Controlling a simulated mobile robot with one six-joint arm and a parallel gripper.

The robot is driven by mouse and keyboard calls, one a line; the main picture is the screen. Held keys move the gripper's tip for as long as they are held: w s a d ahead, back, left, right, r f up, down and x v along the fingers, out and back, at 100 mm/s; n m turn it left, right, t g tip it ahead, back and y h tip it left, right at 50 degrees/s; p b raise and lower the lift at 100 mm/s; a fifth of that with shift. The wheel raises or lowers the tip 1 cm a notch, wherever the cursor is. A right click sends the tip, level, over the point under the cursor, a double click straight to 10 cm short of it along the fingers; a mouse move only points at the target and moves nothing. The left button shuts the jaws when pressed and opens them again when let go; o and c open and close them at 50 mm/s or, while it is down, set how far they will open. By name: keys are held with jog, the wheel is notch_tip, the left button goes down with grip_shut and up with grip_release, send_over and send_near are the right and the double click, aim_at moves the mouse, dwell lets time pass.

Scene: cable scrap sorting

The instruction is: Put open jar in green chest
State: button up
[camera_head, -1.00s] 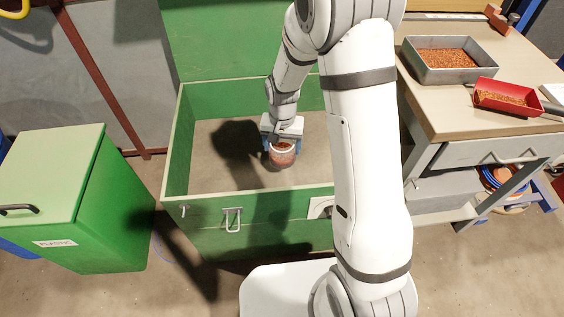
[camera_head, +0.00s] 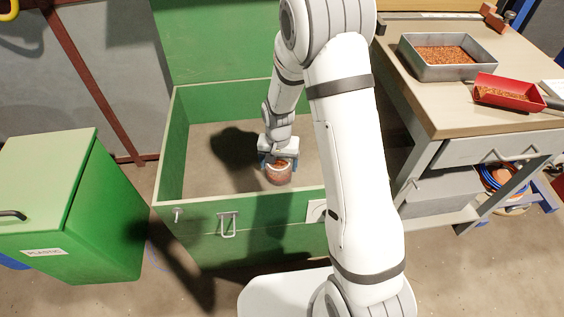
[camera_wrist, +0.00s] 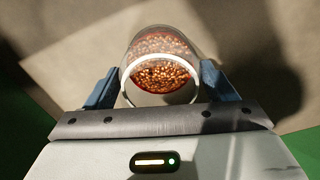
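The open jar (camera_head: 279,174) is clear with a pale rim and holds copper-coloured granules. It is upright, or nearly so, inside the opening of the green chest (camera_head: 250,211), whose lid stands raised at the back. My gripper (camera_head: 279,160) reaches down into the chest with the jar between its fingers. In the wrist view the jar (camera_wrist: 160,62) sits between the two blue fingers (camera_wrist: 160,88), which lie against its sides. I cannot tell whether the jar's base touches the chest floor.
A closed green bin (camera_head: 70,205) labelled "PLASTIC" stands at the left. A workbench (camera_head: 430,108) at the right carries a grey tray of granules (camera_head: 447,58) and a red scoop (camera_head: 507,93). The chest floor around the jar looks clear.

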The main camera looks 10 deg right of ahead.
jog(key=o, duration=0.3)
notch_tip(320, 180, up, 13)
jog(key=p, duration=0.5)
jog(key=s+d+r+n, duration=0.1)
jog(key=s+d+r, duration=0.2)
jog(key=s+r, duration=0.2)
jog(key=s+d+r+n, duration=0.1)
jog(key=s+d+r, duration=0.2)
jog(key=s+r, duration=0.2)
jog(key=s+d+r+n+t, duration=0.1)
jog(key=s+r, duration=0.4)
jog(key=s, duration=0.5)
jog(key=shift+d, duration=0.9)
